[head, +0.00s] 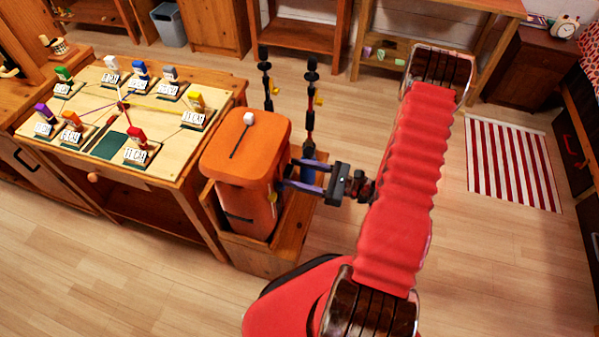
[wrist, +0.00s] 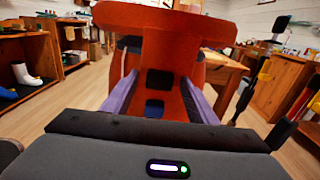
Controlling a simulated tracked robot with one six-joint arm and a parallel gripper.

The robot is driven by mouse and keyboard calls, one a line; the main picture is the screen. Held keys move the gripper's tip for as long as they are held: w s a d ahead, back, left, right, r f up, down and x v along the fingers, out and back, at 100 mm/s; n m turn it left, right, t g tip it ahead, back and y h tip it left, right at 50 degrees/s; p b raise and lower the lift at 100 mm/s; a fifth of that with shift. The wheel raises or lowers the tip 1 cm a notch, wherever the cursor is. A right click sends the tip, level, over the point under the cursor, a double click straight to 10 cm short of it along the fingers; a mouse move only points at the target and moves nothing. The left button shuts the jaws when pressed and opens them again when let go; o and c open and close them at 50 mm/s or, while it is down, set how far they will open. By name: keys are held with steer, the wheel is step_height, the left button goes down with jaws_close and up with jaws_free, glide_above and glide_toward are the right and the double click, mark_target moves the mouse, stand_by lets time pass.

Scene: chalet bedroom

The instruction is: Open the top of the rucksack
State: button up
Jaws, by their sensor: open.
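The orange rucksack (head: 233,196) stands upright in a wooden box (head: 262,260) in the head view. Its lid (head: 239,150) lies over the top and looks closed, with a white toggle (head: 249,118) and a dark cord on it. My gripper (head: 289,173) is at the rucksack's right side, just below the lid's edge, with its purple-grey fingers pointing at it. The jaws are open. In the wrist view the fingers (wrist: 160,82) stand either side of an orange flap (wrist: 165,52) hanging from the lid's rim (wrist: 165,15). I cannot tell whether they touch it.
A wooden table (head: 180,170) with several coloured pegs on labelled blocks stands left of the rucksack. Ski poles (head: 309,100) rise behind my gripper. A striped rug (head: 512,163) lies at the right. The wooden floor in front is clear.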

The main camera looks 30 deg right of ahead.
steer(key=shift+c, duration=0.4)
jaws_close()
steer(key=shift+d, duration=0.3)
steer(key=shift+a, duration=0.15)
steer(key=shift+r, duration=0.1)
